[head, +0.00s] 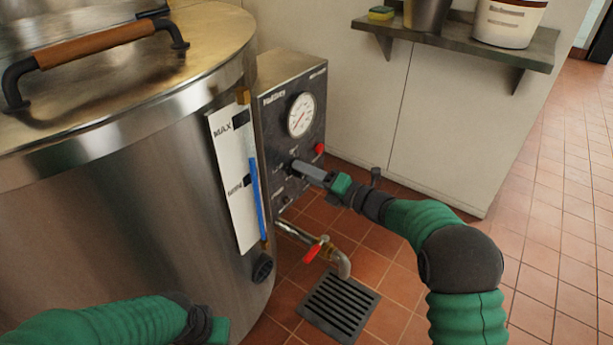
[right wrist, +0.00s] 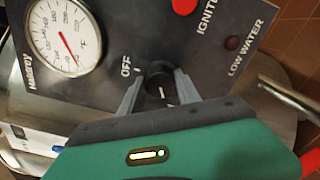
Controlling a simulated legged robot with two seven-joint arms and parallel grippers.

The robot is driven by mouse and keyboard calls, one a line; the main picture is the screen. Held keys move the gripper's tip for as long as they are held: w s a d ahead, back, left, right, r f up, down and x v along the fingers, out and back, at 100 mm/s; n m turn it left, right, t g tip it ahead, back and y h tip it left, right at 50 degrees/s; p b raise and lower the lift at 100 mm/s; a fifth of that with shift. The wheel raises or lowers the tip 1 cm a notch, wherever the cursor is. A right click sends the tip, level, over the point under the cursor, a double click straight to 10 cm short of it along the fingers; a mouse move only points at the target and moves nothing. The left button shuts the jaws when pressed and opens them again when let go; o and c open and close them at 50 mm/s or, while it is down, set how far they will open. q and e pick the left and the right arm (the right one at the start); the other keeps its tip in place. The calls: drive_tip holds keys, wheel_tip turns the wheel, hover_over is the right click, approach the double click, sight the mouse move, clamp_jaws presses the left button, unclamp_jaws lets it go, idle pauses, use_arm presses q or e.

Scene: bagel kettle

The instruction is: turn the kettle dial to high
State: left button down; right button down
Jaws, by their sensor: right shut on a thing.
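The kettle (head: 110,210) is a large steel drum with a control box (head: 285,75) on its right side. The box's dark panel carries a round gauge (head: 301,115) and, below it, the dial. In the right wrist view the black dial (right wrist: 158,85) sits between the two fingers of my right gripper (right wrist: 157,92), which is shut on it. An OFF label (right wrist: 126,66) is beside it; no HIGH label can be read. In the head view my right gripper (head: 303,170) covers the dial. My left arm shows at the lower left; its fingers are not visible.
A red button (right wrist: 185,5) and a LOW WATER lamp (right wrist: 232,43) are on the panel. A drain tap with a red handle (head: 315,250) sticks out below, above a floor grate (head: 340,305). A shelf (head: 460,38) with containers is at the upper right.

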drive_tip(key=shift+s+f, duration=0.1)
drive_tip(key=shift+f, duration=0.25)
drive_tip(key=c, duration=1)
unclamp_jaws()
drive_tip(key=shift+o, duration=0.7)
drive_tip(key=shift+r, duration=0.2)
drive_tip(key=p+v, duration=0.7)
drive_tip(key=v, duration=0.9)
drive_tip(key=shift+s+d, duration=0.2)
drive_tip(key=shift+d, duration=0.15)
